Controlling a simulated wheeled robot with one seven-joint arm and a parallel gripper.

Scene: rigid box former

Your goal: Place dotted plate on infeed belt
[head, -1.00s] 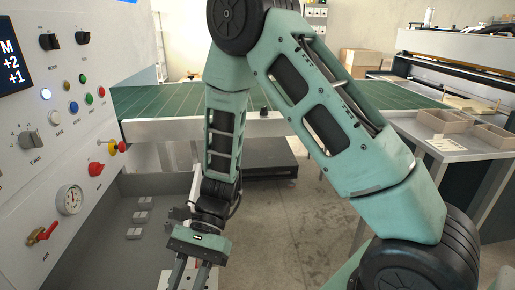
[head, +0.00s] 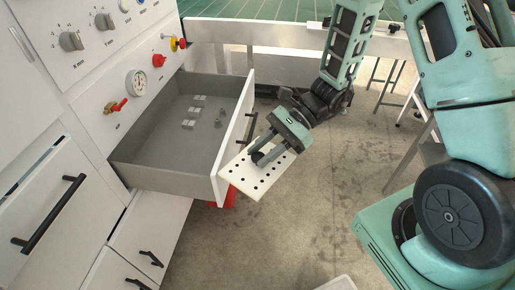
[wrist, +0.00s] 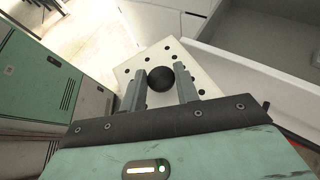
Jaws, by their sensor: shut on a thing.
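The dotted plate (head: 262,184) is a cream rectangular board with rows of dark holes and a black ball knob. In the head view it hangs just outside the front of an open drawer, at about the height of its front edge. My gripper (head: 257,158) is shut on the plate's black knob, which also shows between the fingers in the wrist view (wrist: 160,79). The fingers hide part of the plate. The infeed belt (head: 262,10) appears to be the green surface at the top of the head view, behind a pale rail.
The open grey drawer (head: 153,162) holds several small metal blocks and juts out left of the plate. The control panel (head: 85,45) with knobs and a gauge stands at the left. Concrete floor (head: 310,215) is clear below and right of the plate.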

